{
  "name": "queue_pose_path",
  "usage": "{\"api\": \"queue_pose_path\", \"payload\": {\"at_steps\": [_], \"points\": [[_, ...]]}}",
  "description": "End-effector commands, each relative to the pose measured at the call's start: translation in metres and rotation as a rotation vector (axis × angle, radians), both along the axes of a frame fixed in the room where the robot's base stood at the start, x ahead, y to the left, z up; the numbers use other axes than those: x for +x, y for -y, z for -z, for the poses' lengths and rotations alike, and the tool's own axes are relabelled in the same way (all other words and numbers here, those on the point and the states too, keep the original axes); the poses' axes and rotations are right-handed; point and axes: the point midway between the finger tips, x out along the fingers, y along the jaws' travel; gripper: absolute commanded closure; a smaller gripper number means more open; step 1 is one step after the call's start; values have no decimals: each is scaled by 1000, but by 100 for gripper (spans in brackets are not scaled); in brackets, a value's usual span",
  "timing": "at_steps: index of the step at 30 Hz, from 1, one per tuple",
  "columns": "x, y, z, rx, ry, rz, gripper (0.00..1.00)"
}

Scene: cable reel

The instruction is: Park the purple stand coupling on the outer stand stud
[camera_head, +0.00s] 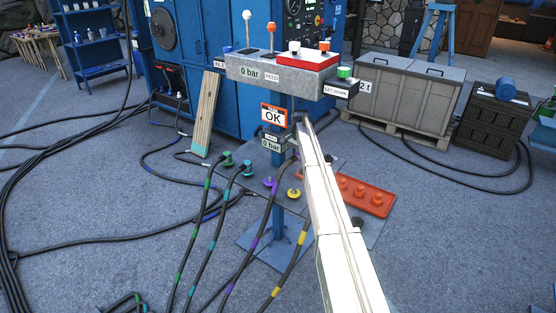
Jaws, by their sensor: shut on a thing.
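My gripper (298,120) is at the far end of my white arm, in front of the stand's post and just below the control box. Its jaws are mostly hidden by the arm. A black hose with purple bands (254,243) rises from the floor to the arm near the gripper; the purple coupling at its end is hidden, and the gripper appears shut on it. Lower on the stand, a purple fitting (270,184) and a yellow fitting (294,193) show beside the post. I cannot tell which stud is the outer one.
Green (227,158) and teal (246,167) couplings with hoses sit left of the post. An orange plate with several knobs (368,196) lies right of my arm. The control box (262,72) has levers and buttons. A plank (206,114) leans on the blue machine. Hoses cover the left floor.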

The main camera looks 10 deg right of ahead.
Motion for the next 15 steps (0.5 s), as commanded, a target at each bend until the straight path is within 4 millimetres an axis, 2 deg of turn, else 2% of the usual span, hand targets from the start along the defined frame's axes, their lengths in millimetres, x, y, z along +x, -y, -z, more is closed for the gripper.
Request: {"api": "queue_pose_path", "payload": {"at_steps": [1, 6, 11, 15], "points": [[-9, 21, 0, 0, 0, 22, 83], [-42, 80, 0, 0, -1, 86, 83], [-82, 129, 1, 0, -1, 145, 83], [-125, 166, 1, 1, -2, 196, 83]]}}
